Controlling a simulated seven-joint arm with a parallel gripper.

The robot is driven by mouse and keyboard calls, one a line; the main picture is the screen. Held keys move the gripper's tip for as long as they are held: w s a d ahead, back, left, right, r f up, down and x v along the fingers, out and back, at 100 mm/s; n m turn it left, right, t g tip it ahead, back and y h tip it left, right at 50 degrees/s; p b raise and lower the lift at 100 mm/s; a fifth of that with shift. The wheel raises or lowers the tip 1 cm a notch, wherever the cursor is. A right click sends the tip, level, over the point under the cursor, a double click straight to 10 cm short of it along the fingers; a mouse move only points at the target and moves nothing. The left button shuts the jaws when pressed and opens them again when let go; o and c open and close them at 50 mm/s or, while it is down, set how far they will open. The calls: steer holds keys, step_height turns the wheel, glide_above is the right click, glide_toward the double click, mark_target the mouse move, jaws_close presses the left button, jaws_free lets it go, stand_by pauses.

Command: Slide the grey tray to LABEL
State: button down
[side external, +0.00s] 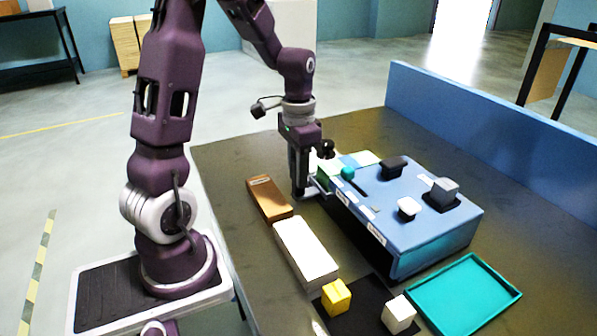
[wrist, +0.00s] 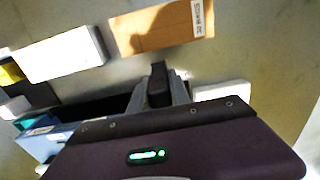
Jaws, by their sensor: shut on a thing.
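The blue housing (side external: 400,238) stands on the dark table, with small white labels (side external: 376,234) along its near edge; their text is too small to read. My gripper (side external: 312,190) points down at the left end of the housing's near side. It is shut on a pale grey piece there, which seems to be part of the grey tray; the tray's body is mostly hidden. In the wrist view my gripper (wrist: 160,88) has a dark piece between its grey fingers, with the blue housing (wrist: 45,138) at lower left.
A brown box (side external: 268,200) and a white box (side external: 305,252) lie close along the near side. A teal tray (side external: 470,295) lies at right. A teal knob (side external: 347,172) and several blocks top the housing.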

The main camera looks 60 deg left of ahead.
steer(key=d, duration=2.3)
steer(key=shift+d+r, duration=0.1)
steer(key=shift+d, duration=0.15)
steer(key=c, duration=1.5)
jaws_free()
steer(key=shift+w+d, duration=0.1)
steer(key=shift+d, duration=0.05)
steer(key=o, duration=0.3)
step_height(320, 180, up, 7)
